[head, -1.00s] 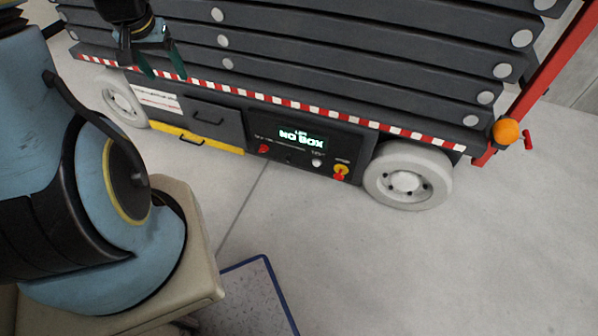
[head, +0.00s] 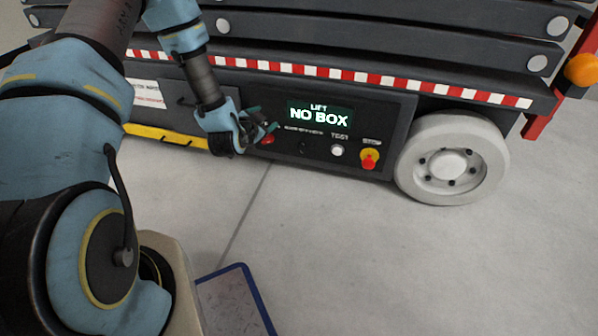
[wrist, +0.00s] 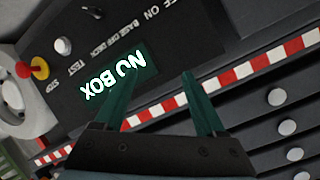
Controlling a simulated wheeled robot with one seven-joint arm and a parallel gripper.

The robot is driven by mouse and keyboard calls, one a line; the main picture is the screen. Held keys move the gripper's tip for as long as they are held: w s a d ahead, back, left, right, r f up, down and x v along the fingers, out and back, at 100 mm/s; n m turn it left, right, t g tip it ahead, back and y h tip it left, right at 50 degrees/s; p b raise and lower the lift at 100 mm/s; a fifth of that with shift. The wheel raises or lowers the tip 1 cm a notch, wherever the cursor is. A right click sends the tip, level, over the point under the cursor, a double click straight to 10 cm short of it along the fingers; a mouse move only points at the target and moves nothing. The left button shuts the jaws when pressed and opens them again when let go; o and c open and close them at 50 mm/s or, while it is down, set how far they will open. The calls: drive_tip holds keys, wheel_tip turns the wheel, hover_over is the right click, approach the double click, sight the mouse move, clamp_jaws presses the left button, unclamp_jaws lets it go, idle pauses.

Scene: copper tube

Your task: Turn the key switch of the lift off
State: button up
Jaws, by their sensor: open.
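The lift's dark control panel (head: 375,115) is on its lower side, with a lit display (head: 319,114) reading "LIFT NO BOX". A small dark switch (head: 303,148), which looks like the key switch, sits below the display under a small label. In the wrist view a small metallic key-like part (wrist: 107,13) shows at the top edge. Its exact position is too small to read. A red knob (head: 267,139) sits to its left, close to my gripper. My gripper (head: 264,120) is open and empty at the display's left; its teal fingers (wrist: 160,72) show in the wrist view, one overlapping the display.
A white test button (head: 337,151) and a red stop button on yellow (head: 370,159) are right of the switch. A striped rail (head: 345,74) juts above the panel.

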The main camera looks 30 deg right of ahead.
sight(300, 151)
drive_tip(key=s+d+f+m+t+h+b, duration=0.1)
drive_tip(key=s+d+f+t+b, duration=0.15)
drive_tip(key=f+b, duration=0.55)
drive_tip(key=s+d+f+m+t+h+b, duration=0.1)
drive_tip(key=s+d+f+h+b, duration=0.2)
drive_tip(key=f, duration=0.8)
drive_tip(key=shift+y, duration=0.6)
drive_tip(key=shift+b+x, duration=2.9)
drive_tip(key=shift+x, duration=2.05)
drive_tip(key=shift+s+d, duration=0.1)
drive_tip(key=shift+s, duration=0.05)
drive_tip(key=shift+c, duration=0.4)
clamp_jaws()
